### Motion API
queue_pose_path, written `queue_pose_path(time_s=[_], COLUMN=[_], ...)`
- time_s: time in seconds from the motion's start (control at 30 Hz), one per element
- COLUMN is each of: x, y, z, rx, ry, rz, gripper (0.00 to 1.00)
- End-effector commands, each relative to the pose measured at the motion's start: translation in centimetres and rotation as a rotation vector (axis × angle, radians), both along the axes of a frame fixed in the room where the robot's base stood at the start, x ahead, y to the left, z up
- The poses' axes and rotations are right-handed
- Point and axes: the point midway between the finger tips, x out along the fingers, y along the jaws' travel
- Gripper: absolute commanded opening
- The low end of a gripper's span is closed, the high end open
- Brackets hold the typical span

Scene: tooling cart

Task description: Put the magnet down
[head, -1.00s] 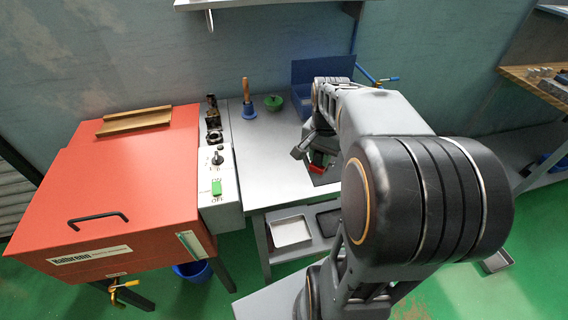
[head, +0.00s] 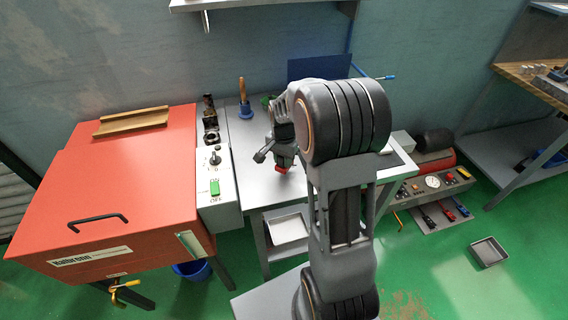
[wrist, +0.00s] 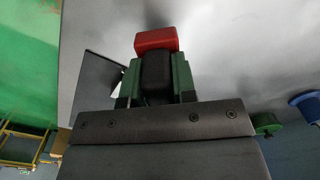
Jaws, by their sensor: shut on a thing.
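The magnet, a red block with a dark body, shows at my gripper's tip in the wrist view (wrist: 157,40) and as a small red patch in the head view (head: 282,169). My gripper (wrist: 157,80) is shut on it, with green-sided parts on both sides of the dark body. In the head view my gripper (head: 283,153) points down over the grey bench top (head: 262,192). I cannot tell whether the magnet touches the bench. My arm hides much of the bench's right side.
A blue bell-shaped thing with a wooden handle (head: 244,100) stands at the back left of the bench. A green thing (wrist: 265,123) is near it. Bare bench surrounds the magnet.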

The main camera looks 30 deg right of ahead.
Motion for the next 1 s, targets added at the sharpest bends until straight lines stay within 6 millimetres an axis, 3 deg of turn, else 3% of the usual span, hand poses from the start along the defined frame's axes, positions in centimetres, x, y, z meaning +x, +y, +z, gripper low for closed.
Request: queue_pose_path(time_s=[0.17, 0.57, 0.6, 0.83, 1.0], x=[-0.1, -0.1, -0.1, -0.1, -0.1], y=[0.0, 0.0, 0.0, 0.0, 0.0], z=[-2.3, -2.8, -2.8, -2.8, -2.8], rx=[0.001, 0.000, 0.000, 0.000, 0.001], ry=[0.004, 0.001, 0.001, 0.002, 0.003], rz=[0.000, 0.000, 0.000, 0.000, 0.000], gripper=[0.00, 0.00, 0.27, 0.49, 0.51])
